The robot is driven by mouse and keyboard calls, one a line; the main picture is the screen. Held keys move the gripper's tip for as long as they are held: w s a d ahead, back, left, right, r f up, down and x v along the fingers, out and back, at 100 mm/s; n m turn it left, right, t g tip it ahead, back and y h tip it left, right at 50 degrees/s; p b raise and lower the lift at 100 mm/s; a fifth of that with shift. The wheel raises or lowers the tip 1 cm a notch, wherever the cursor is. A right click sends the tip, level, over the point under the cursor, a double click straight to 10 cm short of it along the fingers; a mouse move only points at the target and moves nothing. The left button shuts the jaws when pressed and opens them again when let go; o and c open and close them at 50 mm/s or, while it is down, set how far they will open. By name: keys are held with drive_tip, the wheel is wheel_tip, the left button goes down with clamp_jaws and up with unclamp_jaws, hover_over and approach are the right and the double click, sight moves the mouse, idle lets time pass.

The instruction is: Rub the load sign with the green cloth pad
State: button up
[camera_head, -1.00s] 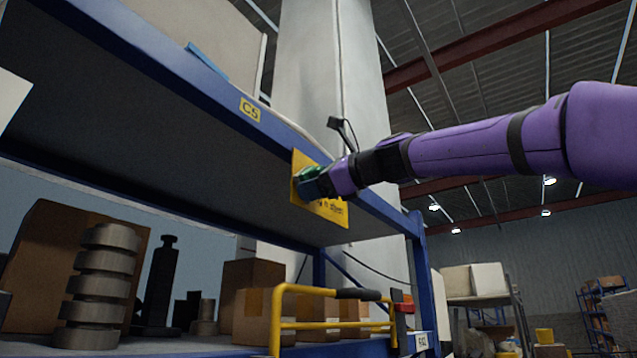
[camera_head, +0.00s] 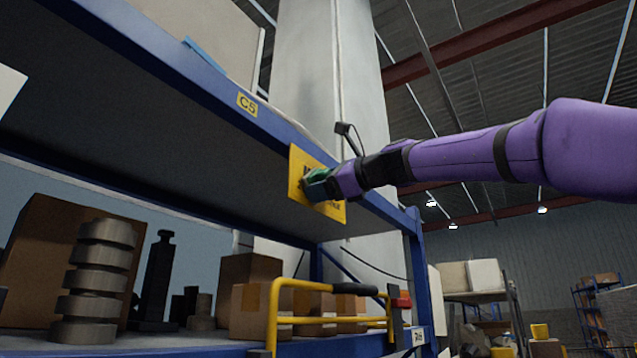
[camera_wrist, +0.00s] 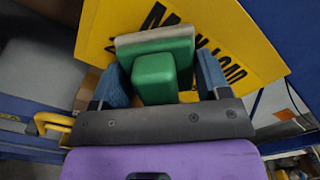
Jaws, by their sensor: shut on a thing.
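The yellow load sign (camera_head: 336,211) hangs on the blue shelf beam in the head view. In the wrist view the sign (camera_wrist: 235,40) fills the upper middle, with black "MAX LOAD" lettering partly covered. The green cloth pad (camera_wrist: 154,60) has a green block grip and a paler pad face turned to the sign. My gripper (camera_wrist: 160,85) is shut on the block between its blue fingers. In the head view the pad (camera_head: 318,174) is at the sign's upper middle. It appears to be against the sign, but contact cannot be made out for certain.
The blue beam (camera_head: 215,85) with a C5 label runs along the upper shelf. A pale column (camera_head: 318,60) stands behind.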

sight(312, 179)
drive_tip(key=w+d, duration=0.6)
drive_tip(key=w, duration=0.2)
drive_tip(key=shift+w+d, duration=0.2)
drive_tip(key=shift+w, duration=0.1)
idle(1.0)
drive_tip(key=shift+s, duration=0.1)
drive_tip(key=shift+s+a, duration=1.45)
drive_tip(key=shift+s, duration=0.45)
drive_tip(key=shift+s+a, duration=1.5)
drive_tip(key=shift+s, duration=0.4)
drive_tip(key=shift+s+a, duration=1.45)
drive_tip(key=shift+s, duration=0.45)
drive_tip(key=shift+d, duration=0.1)
drive_tip(key=shift+v, duration=2.9)
drive_tip(key=shift+s, duration=0.1)
drive_tip(key=shift+v, duration=1.45)
